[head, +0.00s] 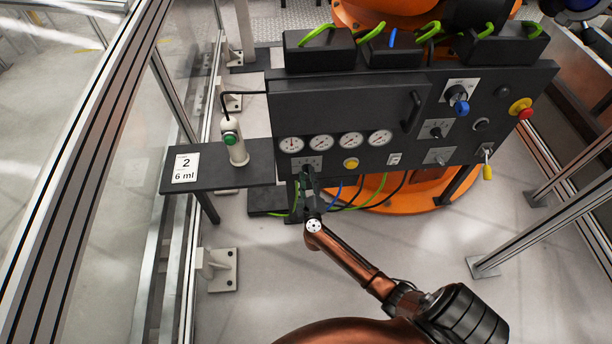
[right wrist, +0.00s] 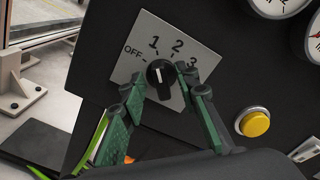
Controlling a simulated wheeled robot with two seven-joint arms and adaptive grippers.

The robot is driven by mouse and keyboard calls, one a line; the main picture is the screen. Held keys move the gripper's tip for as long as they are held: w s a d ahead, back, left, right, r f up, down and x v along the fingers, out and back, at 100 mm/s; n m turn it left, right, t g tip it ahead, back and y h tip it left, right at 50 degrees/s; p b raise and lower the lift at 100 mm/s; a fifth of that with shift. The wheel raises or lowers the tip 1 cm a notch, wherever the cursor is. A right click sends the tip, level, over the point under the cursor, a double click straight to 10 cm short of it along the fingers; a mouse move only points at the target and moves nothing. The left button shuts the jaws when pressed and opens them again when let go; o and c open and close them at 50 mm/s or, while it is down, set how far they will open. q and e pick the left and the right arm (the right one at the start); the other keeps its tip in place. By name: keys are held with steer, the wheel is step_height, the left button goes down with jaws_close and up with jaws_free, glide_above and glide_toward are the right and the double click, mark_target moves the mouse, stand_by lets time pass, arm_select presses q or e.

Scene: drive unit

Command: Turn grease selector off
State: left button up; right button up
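The grease selector is a black rotary knob (right wrist: 160,73) on a light square plate (right wrist: 188,62) marked OFF, 1, 2 and 3. Its white pointer line looks roughly upright, toward 1, not toward OFF at the left. In the head view the selector plate (head: 296,162) sits low on the black panel, below the gauges, partly covered by my gripper. My right gripper (right wrist: 165,88) is open, with one green finger at each lower side of the knob; contact cannot be told. The right gripper (head: 307,178) also shows in the head view. My left gripper is not in view.
A yellow button (right wrist: 254,122) is right of the selector. Gauges (head: 321,143) sit above it. Other knobs (head: 436,129) and a red emergency stop (head: 520,107) are farther right. A side shelf (head: 231,177) carries a white dispenser (head: 234,145). Cables (head: 375,190) hang below the panel.

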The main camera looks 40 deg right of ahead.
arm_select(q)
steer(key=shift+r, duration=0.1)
arm_select(e)
jaws_close()
stand_by(0.3)
steer(key=shift+r+n+p, duration=0.15)
steer(key=shift+n+p, duration=0.55)
steer(key=shift+p, duration=0.2)
steer(key=n+p, duration=0.3)
steer(key=n, duration=0.1)
steer(key=shift+a, duration=0.1)
arm_select(q)
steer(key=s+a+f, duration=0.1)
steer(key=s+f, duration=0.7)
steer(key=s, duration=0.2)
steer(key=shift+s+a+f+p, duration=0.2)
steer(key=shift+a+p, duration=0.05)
steer(key=shift+p, duration=0.05)
arm_select(e)
steer(key=shift+f+n, duration=0.35)
steer(key=shift+n, duration=0.55)
jaws_free()
